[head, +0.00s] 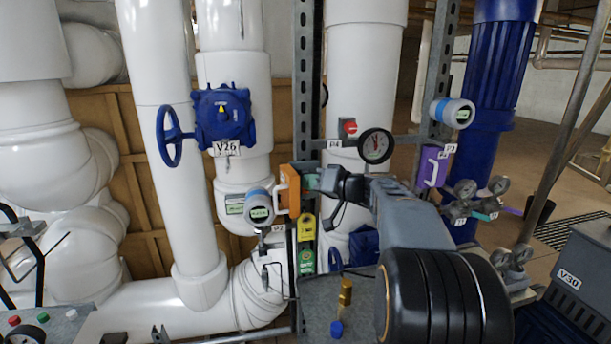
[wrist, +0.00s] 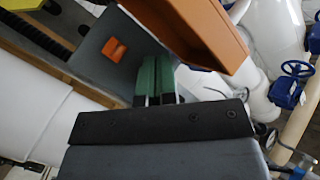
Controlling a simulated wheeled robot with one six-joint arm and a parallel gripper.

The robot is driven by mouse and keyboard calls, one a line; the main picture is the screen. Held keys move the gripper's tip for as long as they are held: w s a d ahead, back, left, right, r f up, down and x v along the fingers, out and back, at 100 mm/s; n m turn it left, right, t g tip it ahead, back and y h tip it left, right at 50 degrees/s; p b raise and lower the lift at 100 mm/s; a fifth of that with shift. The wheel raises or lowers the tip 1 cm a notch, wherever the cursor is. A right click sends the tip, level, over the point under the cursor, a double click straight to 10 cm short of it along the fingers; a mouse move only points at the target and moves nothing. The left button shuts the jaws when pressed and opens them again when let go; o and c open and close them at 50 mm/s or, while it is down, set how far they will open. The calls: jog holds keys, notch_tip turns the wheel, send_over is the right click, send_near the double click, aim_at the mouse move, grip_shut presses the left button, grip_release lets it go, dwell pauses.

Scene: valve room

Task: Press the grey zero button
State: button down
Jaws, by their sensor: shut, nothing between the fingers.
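My gripper (head: 312,181) is at the middle of the head view, just right of an orange box (head: 289,187) with a white handle. In the wrist view my gripper's green fingers (wrist: 154,80) are shut side by side with nothing between them. The orange box (wrist: 208,38) is close at their upper right there; I cannot tell whether they touch it. I cannot make out which part is the grey zero button. A grey-and-blue transmitter with a display (head: 260,208) is left of the orange box. A small pale button (head: 71,314) is on the lower-left panel.
A pressure gauge (head: 375,146) and a red button (head: 349,126) are above my arm. A purple box (head: 432,167) is to the right. A blue valve (head: 222,118) and white pipes (head: 160,130) are at left.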

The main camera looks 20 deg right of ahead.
jog(key=shift+w, duration=0.2)
jog(key=shift+w+d+b, duration=0.1)
jog(key=shift+w+b, duration=0.15)
jog(key=shift+b, duration=0.15)
jog(key=shift+w+d, duration=0.1)
jog(key=shift+w, duration=0.35)
dwell(0.6)
jog(key=shift+s+b, duration=0.2)
jog(key=shift+b, duration=0.2)
jog(key=shift+s+a+b, duration=0.2)
jog(key=shift+s+b, duration=0.5)
